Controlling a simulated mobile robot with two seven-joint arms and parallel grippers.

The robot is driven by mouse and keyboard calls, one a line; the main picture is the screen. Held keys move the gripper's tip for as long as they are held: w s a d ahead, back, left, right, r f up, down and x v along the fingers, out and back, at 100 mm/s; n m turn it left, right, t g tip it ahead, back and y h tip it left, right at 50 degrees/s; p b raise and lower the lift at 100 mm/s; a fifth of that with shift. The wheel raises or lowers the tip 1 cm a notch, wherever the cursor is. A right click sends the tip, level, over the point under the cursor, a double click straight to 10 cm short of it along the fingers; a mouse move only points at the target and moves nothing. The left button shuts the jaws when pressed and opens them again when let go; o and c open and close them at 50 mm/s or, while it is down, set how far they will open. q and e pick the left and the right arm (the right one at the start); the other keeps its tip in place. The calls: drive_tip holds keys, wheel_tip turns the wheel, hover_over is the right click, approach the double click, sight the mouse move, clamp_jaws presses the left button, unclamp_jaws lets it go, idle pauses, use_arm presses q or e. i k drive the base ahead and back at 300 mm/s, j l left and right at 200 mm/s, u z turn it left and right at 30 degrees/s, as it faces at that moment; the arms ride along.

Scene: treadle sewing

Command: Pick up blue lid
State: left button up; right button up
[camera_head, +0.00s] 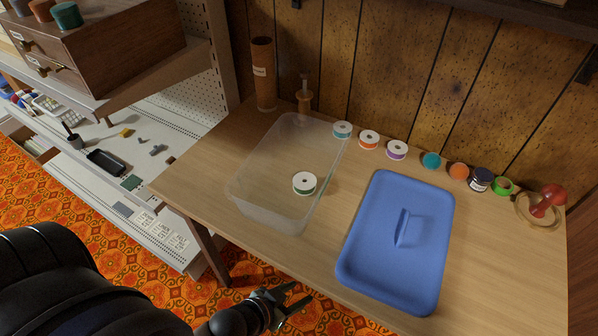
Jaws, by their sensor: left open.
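The blue lid (385,262) lies flat on the wooden table, right of the clear bin. A raised handle (402,228) stands at its middle. My left gripper (292,298) is open and empty at the bottom of the view, in front of the table's front edge and to the left of the lid. It is apart from the lid. My right gripper is not in view.
A clear plastic bin (262,207) holds a green-edged spool (304,183). Several spools and small jars line the table's back, with a red-handled item (546,201) at right. A shelf unit (160,125) stands left. The table (480,290) is bare right of the lid.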

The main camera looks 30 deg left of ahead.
sight(394, 254)
drive_tip(key=k+l+z, duration=0.3)
drive_tip(key=k+l, duration=0.3)
drive_tip(key=l, duration=0.15)
drive_tip(key=l+z, duration=0.15)
drive_tip(key=l, duration=0.15)
drive_tip(key=i, duration=0.25)
